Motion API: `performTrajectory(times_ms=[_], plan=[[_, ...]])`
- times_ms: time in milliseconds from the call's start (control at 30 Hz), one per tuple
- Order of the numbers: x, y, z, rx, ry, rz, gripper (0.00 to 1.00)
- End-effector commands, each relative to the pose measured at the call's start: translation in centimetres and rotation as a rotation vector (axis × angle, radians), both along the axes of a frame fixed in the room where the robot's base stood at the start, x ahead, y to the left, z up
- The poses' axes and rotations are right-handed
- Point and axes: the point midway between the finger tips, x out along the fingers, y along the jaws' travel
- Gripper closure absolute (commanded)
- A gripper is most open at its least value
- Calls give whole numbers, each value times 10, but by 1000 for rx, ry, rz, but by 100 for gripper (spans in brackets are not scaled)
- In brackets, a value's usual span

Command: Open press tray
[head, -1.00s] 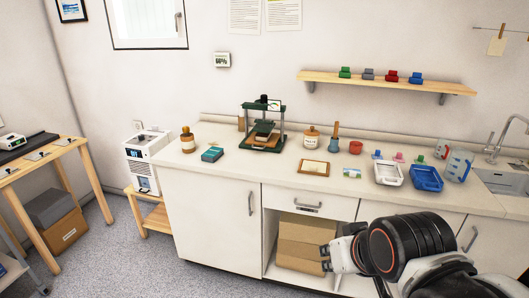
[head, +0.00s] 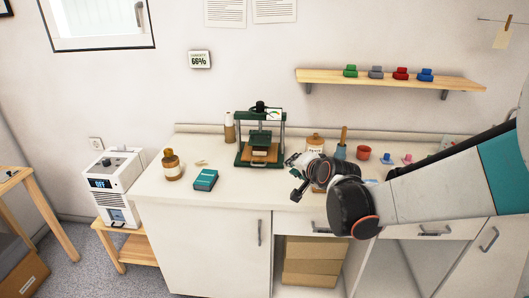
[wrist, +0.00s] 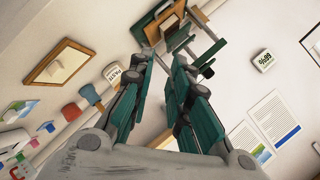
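The green press (head: 238,150) stands on the counter against the wall, with a wooden tray (head: 262,155) low in its frame. The tray appears to be in, under the dark pressing plate. My gripper (head: 294,177) is just right of the press and in front of it, apart from it, above the counter's front part. In the wrist view, my gripper (wrist: 164,60) has its two green-padded fingers spread with nothing between them. The press (wrist: 152,27) lies beyond the fingertips at the top, seen tilted, with some of its wooden parts partly cut off.
A brown bottle (head: 172,167) and a teal box (head: 205,180) stand left of the press. A shelf (head: 390,80) hangs above. The counter directly before the press is clear.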

Motion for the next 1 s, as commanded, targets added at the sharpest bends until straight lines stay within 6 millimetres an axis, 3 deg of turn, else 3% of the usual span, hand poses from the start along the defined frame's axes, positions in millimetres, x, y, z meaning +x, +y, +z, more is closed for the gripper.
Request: performTrajectory(times_ms=[33, 200, 400, 700, 1000], plan=[[15, 9, -8, 46, -7, -13, 83], [54, 32, -40, 211, -30, -63, 83], [85, 56, -85, 405, -47, -117, 83], [102, 75, -135, 594, -56, -167, 83], [120, 83, -148, 623, -58, -174, 83]])
